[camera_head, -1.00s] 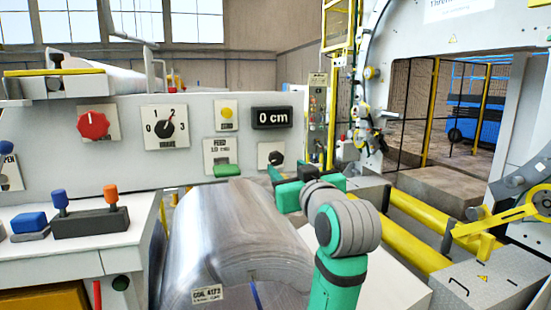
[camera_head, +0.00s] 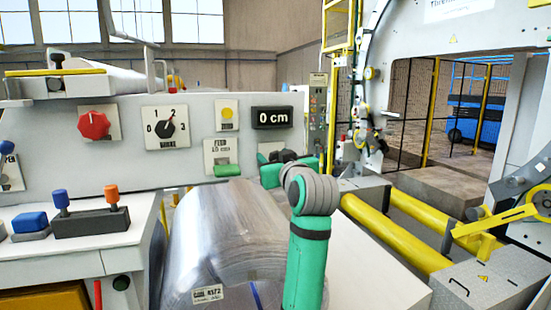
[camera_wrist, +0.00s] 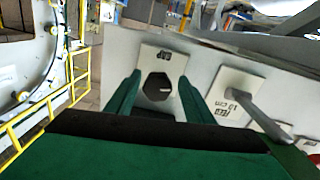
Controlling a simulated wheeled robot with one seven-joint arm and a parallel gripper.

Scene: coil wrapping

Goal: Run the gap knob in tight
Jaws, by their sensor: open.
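The gap knob is a black, many-sided knob (camera_wrist: 158,87) with a pale mark, on a white plate on the grey panel. In the wrist view it lies between the two green fingers of my gripper (camera_wrist: 158,82). The fingers are open, one on each side of the knob; I cannot tell whether they touch it or how deep they reach. In the head view my gripper (camera_head: 277,160) is up at the panel, below the "0 cm" display (camera_head: 272,117), and mostly hides the knob and its plate.
The feed plate with a green part (camera_head: 228,170) is close left of my gripper; a grey bar (camera_wrist: 250,105) juts out there in the wrist view. A red knob (camera_head: 93,125) and a numbered dial (camera_head: 167,128) are farther left. The coil (camera_head: 225,235) lies below.

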